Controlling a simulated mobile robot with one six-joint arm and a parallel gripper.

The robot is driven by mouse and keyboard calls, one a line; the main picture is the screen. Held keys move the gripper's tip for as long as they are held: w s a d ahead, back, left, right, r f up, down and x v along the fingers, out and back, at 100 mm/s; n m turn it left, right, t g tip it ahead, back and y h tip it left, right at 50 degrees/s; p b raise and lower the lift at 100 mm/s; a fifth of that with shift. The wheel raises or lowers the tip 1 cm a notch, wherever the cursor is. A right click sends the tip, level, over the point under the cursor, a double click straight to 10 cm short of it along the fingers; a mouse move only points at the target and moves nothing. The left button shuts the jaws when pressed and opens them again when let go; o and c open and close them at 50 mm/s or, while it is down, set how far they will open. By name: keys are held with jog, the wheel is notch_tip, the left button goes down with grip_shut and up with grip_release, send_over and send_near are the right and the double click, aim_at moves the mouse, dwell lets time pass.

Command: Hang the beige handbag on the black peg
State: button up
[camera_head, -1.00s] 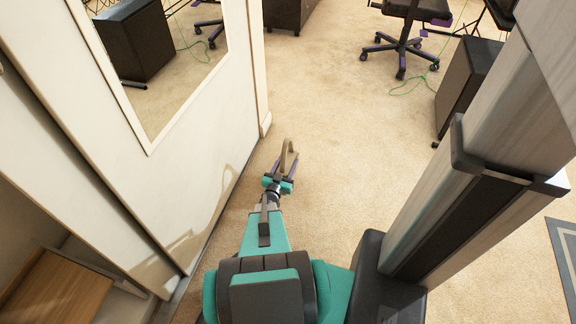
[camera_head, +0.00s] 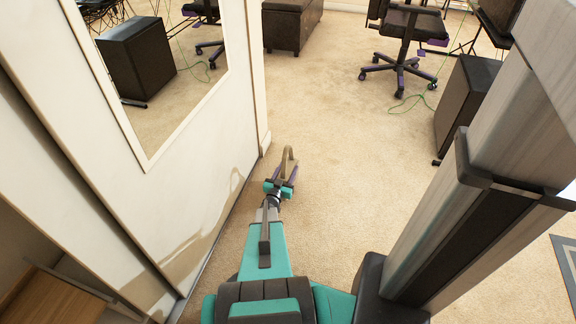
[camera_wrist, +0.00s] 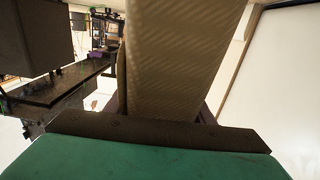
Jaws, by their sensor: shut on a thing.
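The beige handbag shows in the head view only as a tan, upright loop (camera_head: 289,156) at the tip of my arm. My gripper (camera_head: 281,187) is shut on it, with teal and purple parts around the grip. In the wrist view a beige, ribbed surface of the handbag (camera_wrist: 180,60) fills the upper middle, right in front of the dark and teal gripper edge. Most of the bag is hidden by the gripper and arm. I cannot make out the black peg in either view.
A white wall panel with a mirror (camera_head: 150,80) runs close along the left of my arm. Office chair (camera_head: 403,45), dark ottoman (camera_head: 292,22) and black cabinet (camera_head: 465,105) stand farther off. Green cables lie near the chair.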

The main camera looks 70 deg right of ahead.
aim_at(288, 161)
jog(key=shift+w+d+f+b, duration=0.15)
jog(key=shift+w+d, duration=0.15)
jog(key=shift+d, duration=0.6)
jog(key=shift+w+d+b, duration=0.2)
jog(key=shift+w+d, duration=0.05)
jog(key=shift+d, duration=0.6)
jog(key=shift+w+d+f+b, duration=0.15)
jog(key=shift+w+d, duration=0.15)
jog(key=shift+d, duration=0.6)
jog(key=shift+r, duration=0.1)
jog(key=d, duration=0.2)
jog(key=w+d+b, duration=0.1)
jog(key=shift+f, duration=0.3)
jog(key=shift+a+f+b, duration=0.25)
jog(key=shift+f+b, duration=0.4)
jog(key=shift+f, duration=0.8)
jog(key=shift+s+f, duration=0.1)
jog(key=shift+f, duration=0.05)
jog(key=o, duration=1.6)
